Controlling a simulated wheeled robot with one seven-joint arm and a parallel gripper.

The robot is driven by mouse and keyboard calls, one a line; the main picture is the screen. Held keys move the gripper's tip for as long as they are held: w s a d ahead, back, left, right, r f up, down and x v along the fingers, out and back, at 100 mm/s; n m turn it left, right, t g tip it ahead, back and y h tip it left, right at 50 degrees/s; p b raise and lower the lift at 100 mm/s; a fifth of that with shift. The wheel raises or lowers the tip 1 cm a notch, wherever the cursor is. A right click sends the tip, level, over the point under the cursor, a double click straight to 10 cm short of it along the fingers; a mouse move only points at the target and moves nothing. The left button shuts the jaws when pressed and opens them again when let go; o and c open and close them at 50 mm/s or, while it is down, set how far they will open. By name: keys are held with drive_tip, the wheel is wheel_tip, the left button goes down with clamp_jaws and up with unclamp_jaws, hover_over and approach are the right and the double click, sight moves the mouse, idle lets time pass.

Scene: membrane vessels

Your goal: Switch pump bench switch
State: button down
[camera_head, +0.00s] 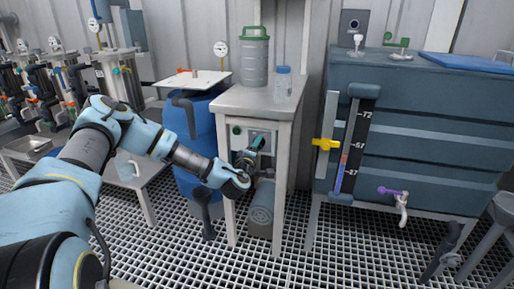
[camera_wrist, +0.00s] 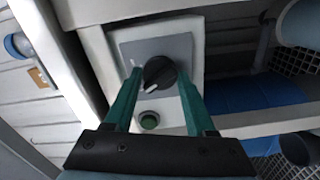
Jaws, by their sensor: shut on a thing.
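The pump bench switch is a black rotary knob (camera_wrist: 158,72) on a grey plate (camera_wrist: 178,44), with a white pointer mark toward the lower edge of the wrist view. My gripper (camera_wrist: 159,76) has its two green fingers on either side of the knob, shut on it. In the head view my gripper (camera_head: 258,143) is at the plate on the front of the pump bench (camera_head: 285,125), and the knob is hidden behind the fingers. A green round button (camera_wrist: 149,121) sits beside the knob.
A green-lidded canister (camera_head: 254,62) and a blue-capped bottle (camera_head: 283,84) stand on the bench top. A blue barrel (camera_head: 187,125) is close on the left. A grey cylindrical pump (camera_head: 262,207) is below. A dark tank with a yellow valve (camera_head: 325,143) stands right.

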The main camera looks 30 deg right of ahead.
drive_tip(key=shift+c, duration=1.1)
unclamp_jaws()
drive_tip(key=v, duration=1)
drive_tip(key=shift+s+a, duration=0.3)
